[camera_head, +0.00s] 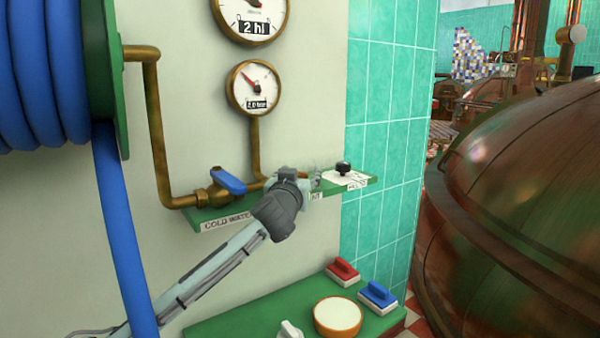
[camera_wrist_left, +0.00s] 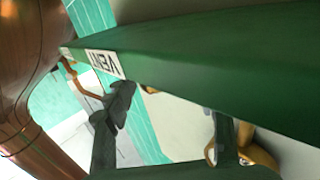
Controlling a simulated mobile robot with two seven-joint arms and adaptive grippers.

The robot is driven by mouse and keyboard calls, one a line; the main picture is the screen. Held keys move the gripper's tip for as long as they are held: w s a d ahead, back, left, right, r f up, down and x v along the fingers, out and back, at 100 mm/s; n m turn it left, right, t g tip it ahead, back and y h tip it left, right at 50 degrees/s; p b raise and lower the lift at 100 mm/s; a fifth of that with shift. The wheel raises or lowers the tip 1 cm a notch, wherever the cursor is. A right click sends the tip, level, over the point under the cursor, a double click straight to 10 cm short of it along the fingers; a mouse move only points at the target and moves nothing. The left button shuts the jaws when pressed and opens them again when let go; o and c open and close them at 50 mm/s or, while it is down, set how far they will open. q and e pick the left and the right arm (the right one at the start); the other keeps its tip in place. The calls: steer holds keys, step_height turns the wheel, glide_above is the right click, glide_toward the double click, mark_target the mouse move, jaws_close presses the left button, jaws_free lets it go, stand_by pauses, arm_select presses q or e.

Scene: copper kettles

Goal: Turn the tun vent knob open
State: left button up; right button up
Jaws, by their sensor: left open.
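The black vent knob (camera_head: 343,167) stands on a white plate on the right end of a green wall shelf (camera_head: 368,183). My left gripper (camera_head: 314,181) is open and empty, just left of the knob and apart from it, partly covering the shelf. Its fingers are small and hard to make out in the head view. In the left wrist view the green shelf (camera_wrist_left: 200,60) crosses close to the camera, with a white label (camera_wrist_left: 104,64) reading VENT upside down. The knob cannot be made out there. My right gripper is not in view.
A blue-handled valve (camera_head: 228,181) and brass pipe (camera_head: 158,120) sit left of my gripper, below a pressure gauge (camera_head: 256,88). A blue hose (camera_head: 125,230) hangs at left. A green counter (camera_head: 240,325) holds red and blue brushes (camera_head: 343,271). A copper kettle (camera_head: 520,200) stands right.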

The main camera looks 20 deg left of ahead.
arm_select(q)
steer(key=shift+w, duration=0.2)
steer(key=shift+c, duration=0.5)
steer(key=c, duration=1.1)
